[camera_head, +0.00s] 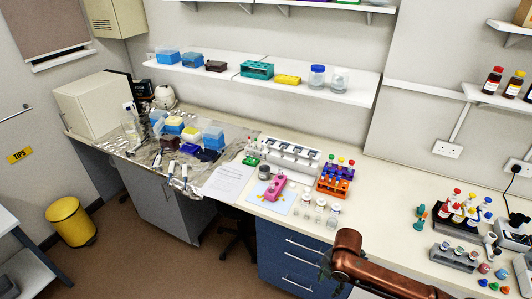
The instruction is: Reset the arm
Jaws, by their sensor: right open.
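My right arm, copper coloured, comes in from the bottom right and bends near the front edge of the bench. My right gripper (325,267) is the dark part that hangs below the bend, in front of the blue drawers. It is small and partly hidden by the arm; it is open, and I see nothing in it. It is apart from the things on the bench. My left arm and left gripper are not in view.
Bottles and tubes crowd the right end. Blue drawers (285,255) stand below. A yellow bin (70,220) stands on the floor.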

